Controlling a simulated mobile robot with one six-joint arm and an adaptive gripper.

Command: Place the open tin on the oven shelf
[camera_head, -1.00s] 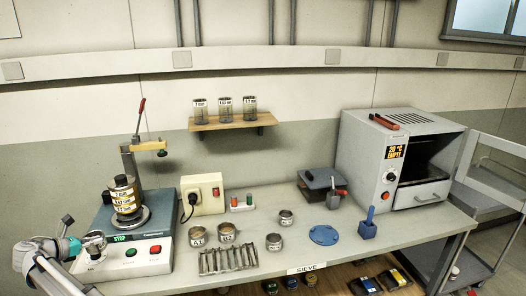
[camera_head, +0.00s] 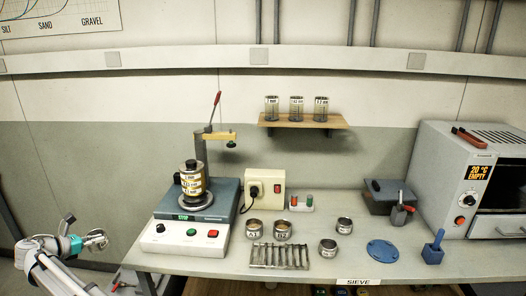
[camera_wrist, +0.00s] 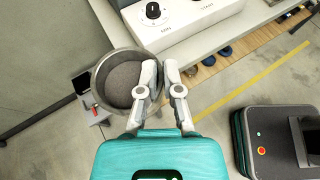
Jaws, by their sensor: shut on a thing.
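My gripper (camera_wrist: 163,66) is shut on the wall of a round, open metal tin (camera_wrist: 99,68) in the wrist view. The tin sits to the left of the fingers and holds dark grey, grainy material. In the head view my gripper (camera_head: 84,243) and the tin (camera_head: 98,237) are at the lower left, clear of the bench. The grey oven (camera_head: 445,180) stands at the bench's right end, cut by the picture edge. Its display reads 20 °C EMPTY. Only part of its dark opening (camera_head: 501,198) shows, and I cannot make out the shelf.
A shaker (camera_head: 180,235) with stacked sieves stands at the bench's left end. Several tins, a rack (camera_head: 278,257), a blue disc (camera_head: 385,250) and a blue scoop holder (camera_head: 433,252) lie on the bench. A dark case (camera_wrist: 275,140) shows at right in the wrist view.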

